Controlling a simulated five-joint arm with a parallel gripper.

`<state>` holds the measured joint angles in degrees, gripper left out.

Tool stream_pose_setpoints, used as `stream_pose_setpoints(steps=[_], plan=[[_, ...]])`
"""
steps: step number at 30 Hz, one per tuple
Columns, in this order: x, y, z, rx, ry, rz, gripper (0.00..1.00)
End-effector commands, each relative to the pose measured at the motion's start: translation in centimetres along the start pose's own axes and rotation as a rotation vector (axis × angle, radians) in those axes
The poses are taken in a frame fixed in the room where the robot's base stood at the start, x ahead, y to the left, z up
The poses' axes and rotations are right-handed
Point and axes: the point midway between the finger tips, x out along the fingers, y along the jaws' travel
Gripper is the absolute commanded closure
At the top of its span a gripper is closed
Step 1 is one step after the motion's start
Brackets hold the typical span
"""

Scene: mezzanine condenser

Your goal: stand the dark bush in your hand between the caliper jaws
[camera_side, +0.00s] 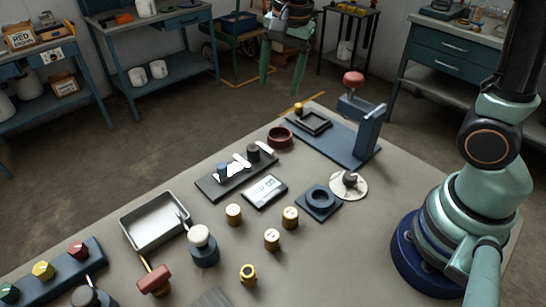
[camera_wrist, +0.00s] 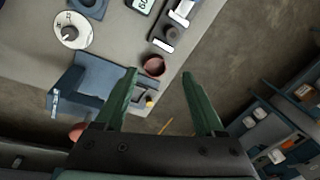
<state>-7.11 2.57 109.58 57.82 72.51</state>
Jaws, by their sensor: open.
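My gripper (camera_side: 282,80) is high above the far end of the bench, with its two green fingers apart and nothing between them. The fingers also show open in the wrist view (camera_wrist: 160,75). A dark bush (camera_side: 253,153) stands upright on the dark caliper plate (camera_side: 212,189), with pale jaw pieces (camera_side: 267,148) on either side of it. It also shows in the wrist view (camera_wrist: 172,33), well away from the fingertips. Whether the jaws touch the bush is too small to tell.
A reddish bowl (camera_side: 279,138) sits just beyond the plate. A blue press stand (camera_side: 368,133) with a red knob (camera_side: 353,79) rises to the right. A label-faced box (camera_side: 265,191), several brass cylinders (camera_side: 234,214) and a metal tray (camera_side: 152,222) lie nearer. The air around my gripper is clear.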

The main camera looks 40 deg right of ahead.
Motion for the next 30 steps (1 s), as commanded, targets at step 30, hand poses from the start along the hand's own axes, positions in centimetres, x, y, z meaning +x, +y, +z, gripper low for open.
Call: stream_pose_setpoints(steps=[30], plan=[[-5.2, 11.7, 0.0, -1.138, 0.295, -0.162, 0.29]])
